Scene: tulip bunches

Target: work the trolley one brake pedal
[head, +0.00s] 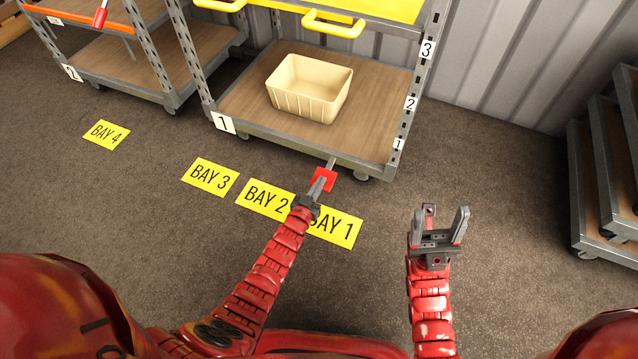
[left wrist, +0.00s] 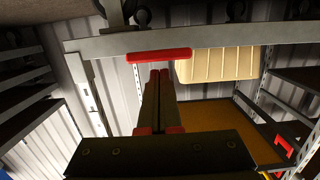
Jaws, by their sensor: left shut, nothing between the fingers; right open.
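Trolley one, with a number 1 plate, has a wooden lower deck (head: 245,105) at the back centre. Its red brake pedal (head: 328,176) sticks out low from the front edge. In the left wrist view the pedal is a red bar (left wrist: 158,54) by the grey frame rail (left wrist: 225,40). My left gripper (head: 318,186) is shut and empty, its tips right at the pedal and partly covering it in the head view. In the left wrist view its tips (left wrist: 159,74) point at the bar; I cannot tell whether they touch. My right gripper (head: 438,222) is open and empty over the floor.
A cream bin (head: 309,88) stands on the deck. Trolley two (head: 120,62) is at the left and shelving (head: 605,180) at the right. Yellow bay signs, including BAY 4 (head: 107,134) and BAY 3 (head: 210,177), lie on the floor. The floor right of trolley one is clear.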

